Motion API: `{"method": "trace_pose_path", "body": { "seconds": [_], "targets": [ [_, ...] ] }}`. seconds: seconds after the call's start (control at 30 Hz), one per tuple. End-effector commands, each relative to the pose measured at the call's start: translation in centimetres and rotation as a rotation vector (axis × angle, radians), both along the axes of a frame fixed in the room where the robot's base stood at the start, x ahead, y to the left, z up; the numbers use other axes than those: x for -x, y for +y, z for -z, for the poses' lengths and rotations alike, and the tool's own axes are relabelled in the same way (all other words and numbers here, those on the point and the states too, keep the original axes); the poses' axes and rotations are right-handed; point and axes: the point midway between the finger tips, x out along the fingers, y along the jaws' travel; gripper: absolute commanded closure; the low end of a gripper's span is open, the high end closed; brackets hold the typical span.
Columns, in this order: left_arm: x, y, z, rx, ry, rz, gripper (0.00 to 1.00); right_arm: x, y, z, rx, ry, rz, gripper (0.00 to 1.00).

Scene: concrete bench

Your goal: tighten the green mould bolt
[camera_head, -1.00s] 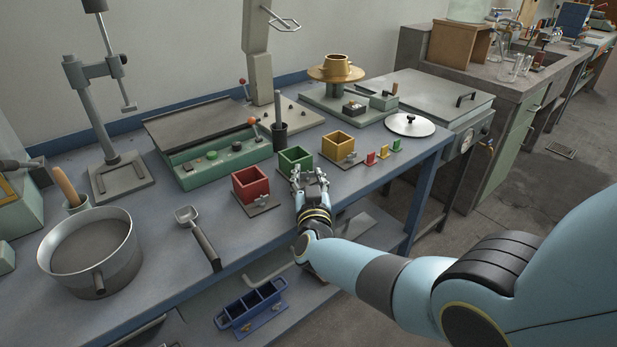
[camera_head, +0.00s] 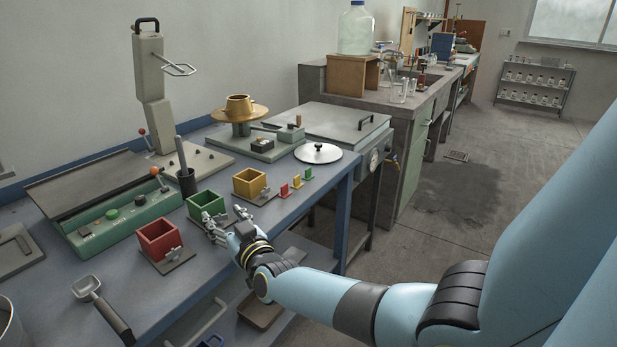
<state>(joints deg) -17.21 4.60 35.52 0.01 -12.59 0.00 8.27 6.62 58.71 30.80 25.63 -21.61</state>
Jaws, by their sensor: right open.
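The green mould (camera_head: 206,203) is a small open-topped cube on the blue bench, between the red mould (camera_head: 159,239) and the yellow mould (camera_head: 248,183). My right gripper (camera_head: 225,222) is open at the front right side of the green mould, its fingers pointing toward it. The bolt of the green mould is hidden or too small to tell apart from the fingers. I cannot tell whether the fingers touch it. My left gripper is not in view.
Red, yellow and green tabs (camera_head: 296,182) stand right of the yellow mould. A dark pot with a rod (camera_head: 187,183) stands behind the green mould. A scoop (camera_head: 104,306) lies front left. A round lid (camera_head: 318,152) lies near the bench's right end.

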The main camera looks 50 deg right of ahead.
Motion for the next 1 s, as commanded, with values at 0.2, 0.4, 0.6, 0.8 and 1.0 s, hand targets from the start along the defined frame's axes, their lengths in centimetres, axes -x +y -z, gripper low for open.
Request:
{"method": "trace_pose_path", "body": {
  "seconds": [0.2,0.4,0.6,0.8,1.0],
  "targets": [
    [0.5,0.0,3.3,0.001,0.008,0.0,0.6,0.1,-0.4,0.6,0.007,0.001,-0.154,0.44],
    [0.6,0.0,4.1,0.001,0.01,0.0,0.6,0.1,-0.6,0.3,0.007,0.002,-0.246,0.44],
    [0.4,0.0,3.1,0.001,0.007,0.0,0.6,4.5,-0.5,0.0,-0.001,0.001,-0.252,0.44],
    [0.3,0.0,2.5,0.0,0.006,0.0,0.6,8.9,-0.6,0.0,-0.001,0.002,-0.252,0.44],
    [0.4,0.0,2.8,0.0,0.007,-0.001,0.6,11.5,-0.7,2.6,-0.004,0.05,-0.241,0.44]
  ]
}}
